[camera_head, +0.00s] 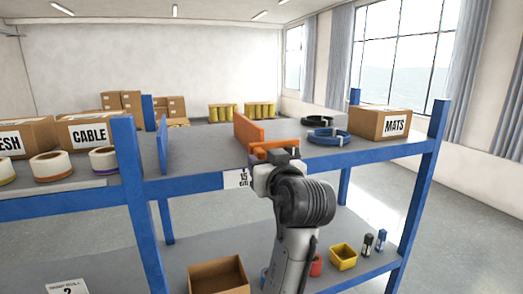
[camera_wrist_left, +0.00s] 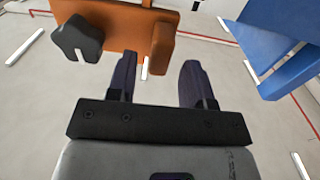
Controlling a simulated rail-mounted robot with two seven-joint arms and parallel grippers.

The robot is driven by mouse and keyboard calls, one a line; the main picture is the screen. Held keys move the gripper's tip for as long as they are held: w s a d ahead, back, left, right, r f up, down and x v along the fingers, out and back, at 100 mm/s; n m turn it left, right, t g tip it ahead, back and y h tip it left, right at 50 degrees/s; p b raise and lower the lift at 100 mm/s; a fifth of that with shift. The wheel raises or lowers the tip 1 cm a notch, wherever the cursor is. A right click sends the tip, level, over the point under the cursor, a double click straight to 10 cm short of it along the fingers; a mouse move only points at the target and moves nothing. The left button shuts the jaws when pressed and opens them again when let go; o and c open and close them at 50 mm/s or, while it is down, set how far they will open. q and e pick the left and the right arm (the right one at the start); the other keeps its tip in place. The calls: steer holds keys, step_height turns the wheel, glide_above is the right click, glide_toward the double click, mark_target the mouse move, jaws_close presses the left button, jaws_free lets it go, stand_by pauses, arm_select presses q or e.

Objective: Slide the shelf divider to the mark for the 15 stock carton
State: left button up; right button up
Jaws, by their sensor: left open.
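The orange shelf divider (camera_head: 248,131) stands upright on the upper shelf (camera_head: 205,150), with an orange front piece (camera_head: 275,145) near the shelf's front edge. My left gripper (camera_head: 275,158) is at that front piece and hides part of it. In the left wrist view the divider (camera_wrist_left: 120,22) carries a dark knob (camera_wrist_left: 77,40). My right gripper is out of view.
A blue upright panel (camera_head: 162,145) stands left of the divider. CABLE carton (camera_head: 88,130) and tape rolls sit left. Shelf surface between blue panel and divider is clear.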

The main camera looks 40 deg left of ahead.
mark_target(259, 134)
arm_select(q)
steer(key=shift+p+x, duration=0.4)
steer(key=shift+x, duration=0.9)
steer(key=shift+c, duration=0.2)
steer(key=shift+d, duration=0.1)
jaws_close()
